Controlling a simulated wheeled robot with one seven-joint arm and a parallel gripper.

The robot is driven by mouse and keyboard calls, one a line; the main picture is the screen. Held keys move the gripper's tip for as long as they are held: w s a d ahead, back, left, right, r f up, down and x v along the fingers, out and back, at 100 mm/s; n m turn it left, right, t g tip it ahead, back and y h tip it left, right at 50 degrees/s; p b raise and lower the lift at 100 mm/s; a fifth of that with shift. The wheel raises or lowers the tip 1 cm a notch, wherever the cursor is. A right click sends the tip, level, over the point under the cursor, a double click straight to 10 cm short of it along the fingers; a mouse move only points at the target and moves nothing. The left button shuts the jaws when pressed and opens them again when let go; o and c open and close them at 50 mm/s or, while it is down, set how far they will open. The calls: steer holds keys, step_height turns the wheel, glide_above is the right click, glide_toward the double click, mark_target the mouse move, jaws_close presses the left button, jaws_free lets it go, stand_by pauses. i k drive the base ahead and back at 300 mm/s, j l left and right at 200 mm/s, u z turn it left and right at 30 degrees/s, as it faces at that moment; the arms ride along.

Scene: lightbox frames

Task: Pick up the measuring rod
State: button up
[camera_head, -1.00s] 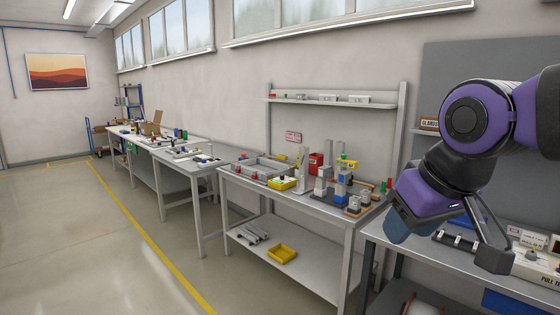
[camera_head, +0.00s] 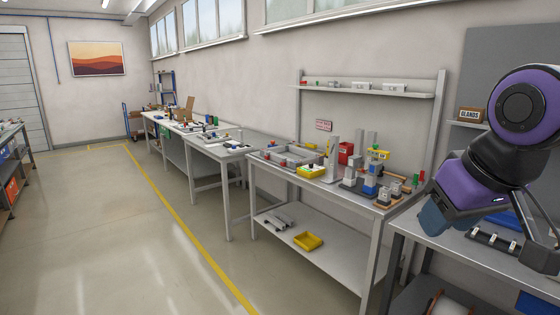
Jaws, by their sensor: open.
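I cannot single out a measuring rod in this view. My gripper (camera_head: 486,236) is at the right, on my purple and black arm. Its fingers are spread apart, with nothing seen between them. It appears in front of the right-hand bench (camera_head: 405,226) and hides part of it. Several grey bars (camera_head: 277,221) lie on the lower shelf of the middle bench, too small to identify.
The middle bench (camera_head: 270,173) holds a grey divided tray (camera_head: 272,155), a yellow bin (camera_head: 312,171) and upright fixtures. Another yellow bin (camera_head: 308,241) is on its lower shelf. More benches run toward the far wall. Floor left of the yellow line (camera_head: 180,215) is clear.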

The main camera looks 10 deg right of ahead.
mark_target(313, 146)
steer(key=i+j+u, duration=0.2)
steer(key=i, duration=0.25)
steer(key=i+j+u, duration=0.15)
steer(key=i, duration=0.35)
steer(key=i+l+u, duration=0.15)
steer(key=i+u, duration=0.2)
steer(key=i, duration=1.4)
steer(key=i+z, duration=0.1)
steer(key=i, duration=0.5)
steer(key=i+j+z, duration=0.1)
steer(key=i, duration=0.5)
steer(key=i+j+z, duration=0.15)
steer(key=i, duration=0.45)
steer(key=i+l+z, duration=0.2)
steer(key=i+z, duration=0.75)
steer(key=i+j+z, duration=0.1)
steer(key=i+z, duration=0.2)
steer(key=z, duration=0.2)
steer(key=i+j+z, duration=0.3)
steer(key=z, duration=0.15)
steer(key=i, duration=0.1)
